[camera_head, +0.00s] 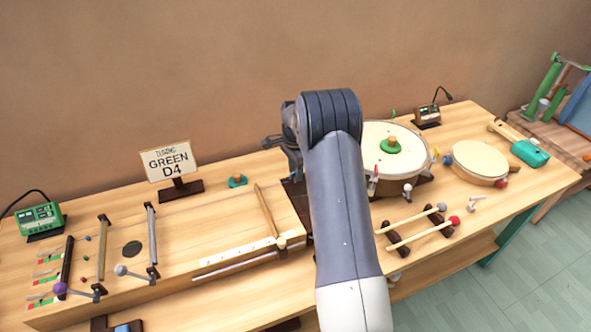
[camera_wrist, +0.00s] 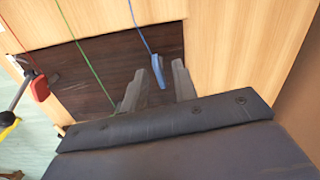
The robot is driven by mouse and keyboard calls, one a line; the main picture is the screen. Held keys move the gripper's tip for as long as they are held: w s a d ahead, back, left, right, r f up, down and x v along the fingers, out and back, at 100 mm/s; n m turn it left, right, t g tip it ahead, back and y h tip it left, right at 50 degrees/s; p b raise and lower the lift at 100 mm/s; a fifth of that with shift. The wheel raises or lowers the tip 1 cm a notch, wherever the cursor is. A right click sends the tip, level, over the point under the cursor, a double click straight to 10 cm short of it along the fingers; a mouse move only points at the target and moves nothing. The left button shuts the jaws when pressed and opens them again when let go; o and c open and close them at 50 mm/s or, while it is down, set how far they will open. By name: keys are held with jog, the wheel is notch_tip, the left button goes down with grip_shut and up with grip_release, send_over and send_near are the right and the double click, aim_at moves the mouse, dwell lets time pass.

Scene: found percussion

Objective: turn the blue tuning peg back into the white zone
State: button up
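In the wrist view a blue peg (camera_wrist: 158,70) with a blue string leading to it sits over a dark wooden board (camera_wrist: 95,70). My gripper (camera_wrist: 160,84) has its two grey fingers apart, one on each side of the blue peg. I cannot tell whether either finger touches it. No white zone beside the peg shows in either view. In the head view my arm hides most of the dark board and the peg.
A green string and a red peg (camera_wrist: 39,88) lie left of the blue peg. In the head view a sign (camera_head: 168,160) reads "GREEN D4". A large drum (camera_head: 410,150) stands right of my arm, with mallets (camera_head: 425,237) in front. A green-faced tuner box (camera_head: 40,218) stands far left.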

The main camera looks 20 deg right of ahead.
grip_shut()
jog(key=shift+n, duration=0.4)
jog(key=n+b, duration=0.1)
jog(key=n, duration=0.4)
jog(key=shift+w+n+b, duration=0.1)
jog(key=shift+n+b, duration=0.2)
jog(key=shift+n, duration=0.1)
jog(key=n, duration=0.7)
jog(key=shift+a+b, duration=0.1)
jog(key=shift+b, duration=0.25)
jog(key=n, duration=0.3)
jog(key=shift+n, duration=0.4)
jog(key=n, duration=0.3)
jog(key=shift+n, duration=0.3)
jog(key=n, duration=0.4)
jog(key=shift+a, duration=0.1)
jog(key=shift+n, duration=1.8)
